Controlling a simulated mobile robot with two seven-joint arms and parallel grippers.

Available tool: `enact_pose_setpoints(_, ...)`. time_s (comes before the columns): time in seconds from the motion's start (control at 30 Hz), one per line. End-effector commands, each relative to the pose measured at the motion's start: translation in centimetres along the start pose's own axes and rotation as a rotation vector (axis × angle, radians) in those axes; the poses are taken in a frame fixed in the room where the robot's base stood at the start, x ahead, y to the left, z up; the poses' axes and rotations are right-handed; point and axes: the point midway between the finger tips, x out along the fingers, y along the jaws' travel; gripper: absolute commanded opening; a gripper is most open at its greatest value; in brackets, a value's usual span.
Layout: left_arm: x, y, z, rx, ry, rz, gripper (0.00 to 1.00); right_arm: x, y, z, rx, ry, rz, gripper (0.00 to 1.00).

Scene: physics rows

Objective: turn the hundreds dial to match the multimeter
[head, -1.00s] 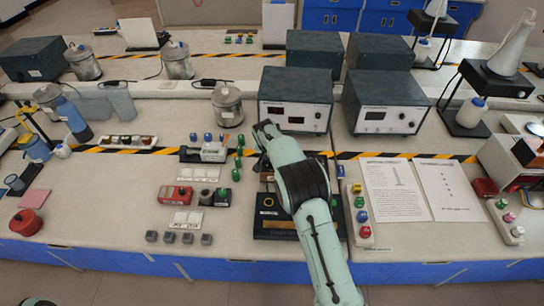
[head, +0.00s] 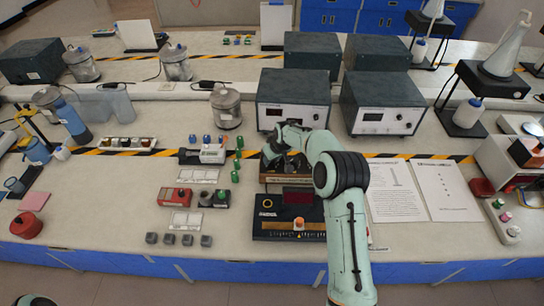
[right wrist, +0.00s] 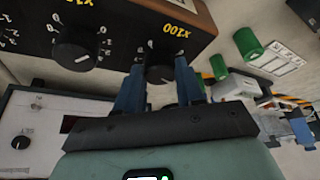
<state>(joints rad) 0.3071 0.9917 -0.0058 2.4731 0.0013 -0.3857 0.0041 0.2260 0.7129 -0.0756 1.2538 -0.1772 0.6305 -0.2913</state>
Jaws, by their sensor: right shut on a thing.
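The wooden dial box (head: 290,178) sits at mid-bench in the head view, partly covered by my right arm. In the right wrist view its dark face carries the hundreds dial (right wrist: 160,74), a black knob under the yellow X100 mark. My right gripper (right wrist: 160,80) has its blue fingers on either side of that dial and is shut on it; it also shows in the head view (head: 268,155). A neighbouring dial (right wrist: 76,48) is free. A black instrument (head: 262,228) with a dark red display lies in front of the box. I cannot read any value there.
Two grey bench instruments (head: 293,90) (head: 385,95) stand behind the box. Green cylinders (right wrist: 247,42) are close to the gripper; small blocks (head: 178,239) and a red-and-grey unit (head: 190,196) lie left. Printed sheets (head: 392,192) lie to the right.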

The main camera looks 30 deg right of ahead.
Motion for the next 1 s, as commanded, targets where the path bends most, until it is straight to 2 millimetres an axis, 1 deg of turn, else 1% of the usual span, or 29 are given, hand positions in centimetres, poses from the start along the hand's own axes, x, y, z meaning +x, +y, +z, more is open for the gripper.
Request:
enact_pose_setpoints(0.03,-0.27,0.19,-0.27,0.001,0.003,0.001,0.76,-0.16,0.12,-0.18,-0.018,0.002,-0.009,0.07)
enact_pose_setpoints(0.3,-0.63,0.45,-0.65,0.003,0.008,0.003,0.76,-0.07,0.15,-0.10,-0.097,0.001,-0.039,0.07)
enact_pose_setpoints(0.8,-0.65,0.46,-0.67,0.003,0.008,0.003,0.76,-0.01,0.11,-0.06,-0.113,0.001,-0.045,0.07)
enact_pose_setpoints(0.83,-0.65,0.46,-0.67,0.003,0.008,0.003,0.76,-0.01,0.11,-0.06,-0.113,0.001,-0.045,0.44)
enact_pose_setpoints(0.9,-0.65,0.46,-0.67,0.003,0.008,0.003,0.76,-0.01,0.11,-0.05,-0.113,0.001,-0.045,0.63)
enact_pose_setpoints(1.0,-0.65,0.46,-0.67,0.003,0.008,0.003,0.76,0.00,0.10,-0.04,-0.112,0.001,-0.045,0.63)
